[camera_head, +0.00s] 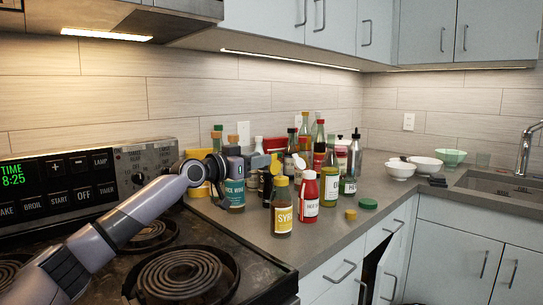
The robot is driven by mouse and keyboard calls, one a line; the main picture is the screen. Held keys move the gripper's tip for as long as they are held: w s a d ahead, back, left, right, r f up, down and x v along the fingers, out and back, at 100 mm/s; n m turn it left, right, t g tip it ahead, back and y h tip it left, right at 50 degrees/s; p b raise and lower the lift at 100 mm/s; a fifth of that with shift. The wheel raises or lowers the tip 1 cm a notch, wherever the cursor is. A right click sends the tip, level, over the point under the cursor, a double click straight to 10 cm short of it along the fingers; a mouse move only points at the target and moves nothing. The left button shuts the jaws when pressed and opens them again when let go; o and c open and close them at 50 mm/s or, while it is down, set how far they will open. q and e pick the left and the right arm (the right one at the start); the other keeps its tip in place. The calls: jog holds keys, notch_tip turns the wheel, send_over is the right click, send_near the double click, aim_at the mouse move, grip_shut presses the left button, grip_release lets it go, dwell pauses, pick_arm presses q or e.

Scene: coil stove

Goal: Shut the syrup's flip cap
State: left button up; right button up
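The syrup bottle (281,218) stands upright near the counter's front edge, with a yellow label reading SYRU and a dull yellow top. The top is small here, and I cannot tell whether its flip cap is open or shut. My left arm reaches in from the left over the stove. My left gripper (262,161) is among the bottles, behind and to the left of the syrup's top. It appears apart from the syrup. Its fingertips are small and partly lost against the bottles, so their opening is unclear. My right gripper is not in view.
A red bottle (308,191) stands right beside the syrup, and a teal-labelled rice wine bottle (235,194) stands to its left. Several bottles crowd behind. A yellow cap (351,214) and a green lid (368,204) lie to the right. Coil burners (186,277) are at front left.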

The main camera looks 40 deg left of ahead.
aim_at(275, 164)
pick_arm(q)
jog(key=shift+w+d+p, duration=0.2)
jog(key=shift+w+p, duration=0.2)
jog(key=shift+w, duration=1.85)
grip_shut()
